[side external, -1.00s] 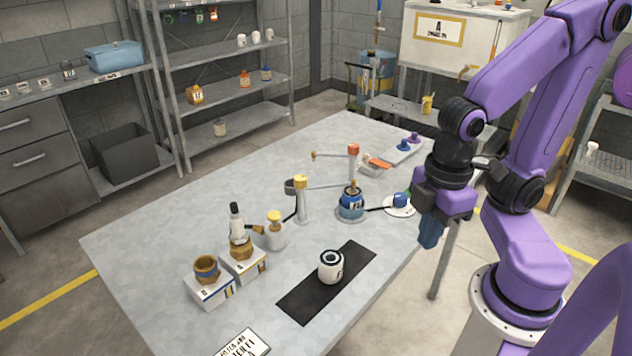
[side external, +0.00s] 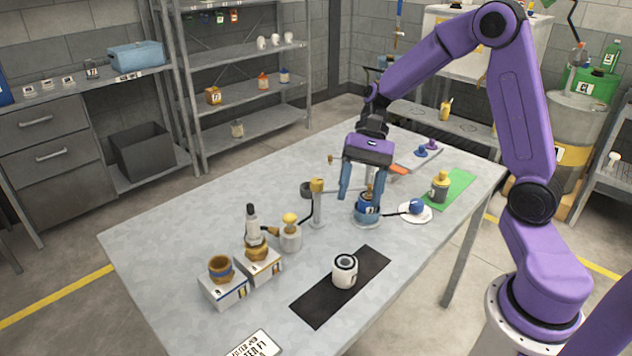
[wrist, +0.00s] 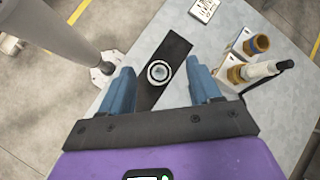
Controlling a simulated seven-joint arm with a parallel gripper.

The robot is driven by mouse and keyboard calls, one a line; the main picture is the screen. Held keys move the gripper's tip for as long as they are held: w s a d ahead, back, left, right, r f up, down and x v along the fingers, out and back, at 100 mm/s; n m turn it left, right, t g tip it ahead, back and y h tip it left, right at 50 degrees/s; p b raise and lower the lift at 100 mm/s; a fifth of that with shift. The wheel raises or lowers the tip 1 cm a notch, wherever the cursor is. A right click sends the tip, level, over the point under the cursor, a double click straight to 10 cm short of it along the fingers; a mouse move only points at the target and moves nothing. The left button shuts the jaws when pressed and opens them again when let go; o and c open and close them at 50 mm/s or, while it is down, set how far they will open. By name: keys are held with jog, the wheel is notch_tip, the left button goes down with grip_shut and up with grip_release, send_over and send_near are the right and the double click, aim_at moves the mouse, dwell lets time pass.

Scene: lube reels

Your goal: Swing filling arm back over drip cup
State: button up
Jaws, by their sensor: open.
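A post with a yellow top (side external: 317,203) stands mid-table. A thin grey arm (side external: 342,190) reaches right from it, toward a blue pot (side external: 367,208); its far end is hidden behind my gripper. A small dark cup (side external: 307,189), which looks like the drip cup, sits just left of the post. My gripper (side external: 361,200) points down over the blue pot, fingers apart. In the side view I cannot tell whether it touches the arm.
A white can (side external: 345,271) stands on a black mat (side external: 318,299).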

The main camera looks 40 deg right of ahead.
jog(key=w+d+f+m+t+y, duration=0.2)
jog(key=w+d+m+t+y, duration=0.2)
jog(key=w+d+m, duration=0.4)
jog(key=m+t+y, duration=0.1)
jog(key=m+t, duration=0.4)
send_near(318, 180)
jog(key=x, duration=1)
jog(key=shift+w+a+f, duration=0.1)
jog(key=shift+w+a, duration=0.05)
jog(key=shift+a, duration=0.1)
grip_shut()
